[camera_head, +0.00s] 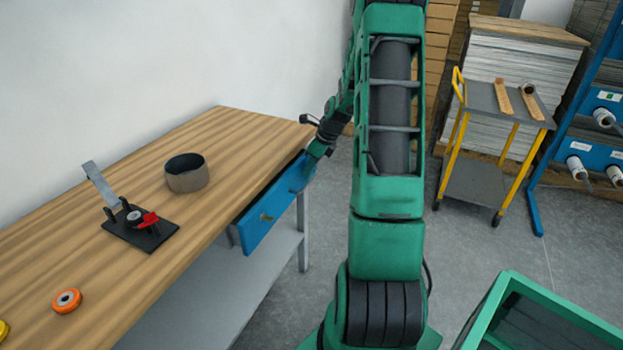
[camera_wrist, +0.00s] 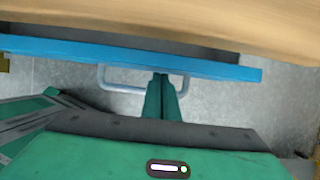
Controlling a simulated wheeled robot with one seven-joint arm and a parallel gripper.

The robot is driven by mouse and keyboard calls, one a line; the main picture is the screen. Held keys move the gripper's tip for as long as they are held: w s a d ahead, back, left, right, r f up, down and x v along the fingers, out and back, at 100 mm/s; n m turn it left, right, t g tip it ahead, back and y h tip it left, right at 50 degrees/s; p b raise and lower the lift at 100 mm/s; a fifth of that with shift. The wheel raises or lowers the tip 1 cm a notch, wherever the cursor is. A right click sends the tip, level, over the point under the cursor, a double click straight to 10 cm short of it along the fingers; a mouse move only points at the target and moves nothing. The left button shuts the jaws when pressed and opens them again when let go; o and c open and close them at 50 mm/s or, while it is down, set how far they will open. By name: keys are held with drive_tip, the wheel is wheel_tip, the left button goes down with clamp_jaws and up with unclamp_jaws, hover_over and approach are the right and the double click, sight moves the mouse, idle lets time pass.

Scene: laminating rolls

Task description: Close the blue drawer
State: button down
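The blue drawer (camera_head: 258,222) hangs under the wooden table's front edge and stands partly open. In the wrist view its blue front (camera_wrist: 215,70) runs across the picture, with a dark gap between it and the tabletop. A pale loop handle (camera_wrist: 120,88) sticks out from the front. My gripper (camera_wrist: 161,76) has its two green fingers together, with their tips at the drawer front, crossing the handle and hiding part of it. I cannot tell whether they touch. In the head view my gripper (camera_head: 316,158) is at the drawer's right end, its fingertips largely hidden.
A yellow-framed trolley (camera_head: 485,150) and a blue rack (camera_head: 590,155) stand at right. A green crate (camera_head: 495,305) is at lower right. Open floor lies between.

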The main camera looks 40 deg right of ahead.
drive_tip(key=w, duration=0.1)
drive_tip(key=w+a, duration=0.1)
drive_tip(key=w, duration=0.2)
drive_tip(key=shift+w+a, duration=0.1)
drive_tip(key=shift+a, duration=0.25)
drive_tip(key=shift+w+a+r, duration=0.15)
drive_tip(key=shift+w+a, duration=0.1)
drive_tip(key=shift+w, duration=0.25)
drive_tip(key=shift+d+r, duration=0.1)
drive_tip(key=shift+r, duration=0.5)
drive_tip(key=s+d+f+v, duration=0.1)
drive_tip(key=v, duration=0.8)
drive_tip(key=s+a+r+n+g+h, duration=0.1)
drive_tip(key=s+a+r+n, duration=0.4)
drive_tip(key=s+a+n, duration=0.15)
drive_tip(key=s+a+r+n+g, duration=0.1)
drive_tip(key=s+a+n, duration=0.3)
drive_tip(key=s, duration=0.5)
drive_tip(key=s+a+r+n+g, duration=0.1)
drive_tip(key=s+a+n, duration=0.4)
drive_tip(key=s+n, duration=0.3)
drive_tip(key=s+a+n+g, duration=0.1)
drive_tip(key=s+a+n, duration=0.4)
drive_tip(key=s, duration=0.5)
drive_tip(key=shift+s+a+r+n, duration=0.2)
drive_tip(key=shift+s+r+n, duration=0.15)
drive_tip(key=shift+n, duration=0.7)
